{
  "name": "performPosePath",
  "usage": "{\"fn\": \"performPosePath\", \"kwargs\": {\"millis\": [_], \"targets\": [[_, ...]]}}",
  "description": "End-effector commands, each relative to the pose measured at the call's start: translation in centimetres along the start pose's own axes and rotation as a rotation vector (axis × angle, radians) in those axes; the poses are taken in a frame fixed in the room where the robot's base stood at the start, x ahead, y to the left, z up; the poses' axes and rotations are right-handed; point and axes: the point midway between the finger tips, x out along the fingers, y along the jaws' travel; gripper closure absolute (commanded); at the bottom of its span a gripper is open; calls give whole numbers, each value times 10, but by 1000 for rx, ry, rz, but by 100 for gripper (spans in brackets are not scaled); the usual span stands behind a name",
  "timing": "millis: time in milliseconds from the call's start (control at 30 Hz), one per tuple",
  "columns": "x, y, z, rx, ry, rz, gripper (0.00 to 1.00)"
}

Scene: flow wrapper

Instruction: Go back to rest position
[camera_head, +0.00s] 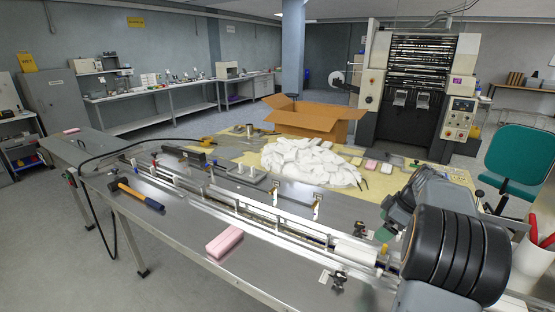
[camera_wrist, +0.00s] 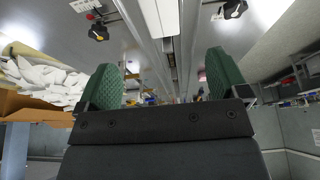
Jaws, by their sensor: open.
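My gripper (camera_wrist: 164,66) has two green ribbed fingers, which stand wide apart in the wrist view with nothing between them. In the head view my arm comes in at the lower right, and its gripper end (camera_head: 385,232) is partly hidden behind the arm's own joints, over the right part of the steel conveyor table (camera_head: 180,228). In the wrist view the conveyor rail runs beyond the fingers, and a white piece (camera_wrist: 159,14) lies on it near the top edge. That white piece also shows in the head view (camera_head: 355,251), close to my gripper.
A pink block (camera_head: 224,242) and a hammer (camera_head: 137,194) lie on the table. A white pile (camera_head: 308,162) is behind the rail, with an open cardboard box (camera_head: 312,121) beyond. A green chair (camera_head: 519,157) and a white container with red handles (camera_head: 531,262) are at right.

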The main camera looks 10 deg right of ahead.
Motion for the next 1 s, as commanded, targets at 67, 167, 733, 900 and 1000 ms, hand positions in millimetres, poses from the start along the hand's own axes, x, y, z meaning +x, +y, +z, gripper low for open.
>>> {"fn": "performPosePath", "kwargs": {"millis": [67, 167, 733, 900, 1000], "targets": [[0, 0, 0, 2, 0, 0, 7], [0, 2, 1, 113, -2, 10, 7], [49, -191, -51, 1075, -197, 251, 7], [53, -252, -68, 949, -156, 289, 7], [50, -274, -77, 855, -128, 287, 7]]}}
